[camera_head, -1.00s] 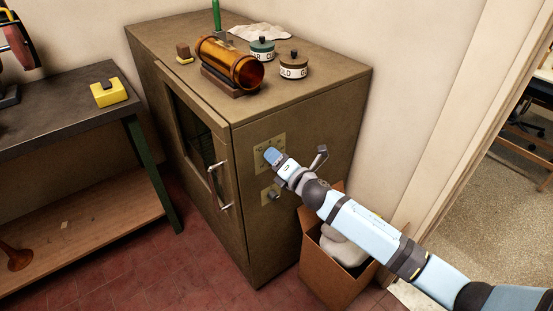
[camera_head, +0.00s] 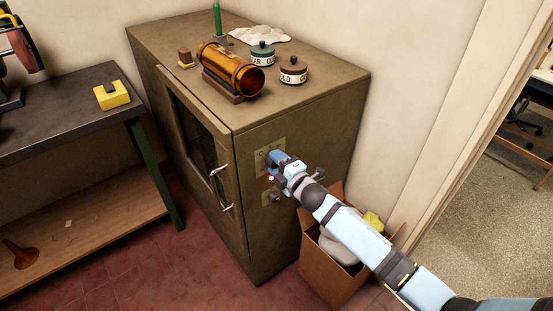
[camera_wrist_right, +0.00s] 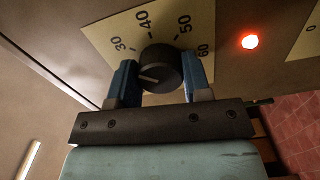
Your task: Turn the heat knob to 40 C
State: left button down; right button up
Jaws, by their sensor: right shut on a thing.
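The heat knob (camera_wrist_right: 162,69) is round and black, on a cream dial plate (camera_wrist_right: 103,37) marked 30, 40, 50 and 60. Its pale pointer line points left and slightly down in the right wrist view, on the side of 30 away from 40. My right gripper (camera_wrist_right: 157,82) is shut on the knob, one blue finger on each side. In the head view, my right gripper (camera_head: 274,158) covers the knob, and part of the dial plate (camera_head: 263,157) shows on the cabinet side. My left gripper is not in view.
A red lamp (camera_wrist_right: 250,41) glows beside the dial. The brown cabinet (camera_head: 250,222) carries an amber cylinder (camera_head: 228,66) and two labelled jars on top. A lower switch plate (camera_head: 269,195) is below the dial. An open cardboard box (camera_head: 322,265) stands beside the cabinet.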

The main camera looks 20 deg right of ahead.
jog(key=m+p, duration=0.1)
jog(key=m, duration=0.1)
jog(key=shift+r+m, duration=0.1)
jog(key=shift+m, duration=0.3)
jog(key=m+p, duration=0.2)
jog(key=m, duration=0.1)
jog(key=m+p, duration=0.1)
jog(key=m, duration=0.2)
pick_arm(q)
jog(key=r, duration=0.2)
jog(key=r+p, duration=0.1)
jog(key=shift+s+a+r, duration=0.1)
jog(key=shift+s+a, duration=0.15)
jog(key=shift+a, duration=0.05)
pick_arm(e)
jog(key=shift+m, duration=0.4)
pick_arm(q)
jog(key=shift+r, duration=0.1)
pick_arm(e)
jog(key=o, duration=0.9)
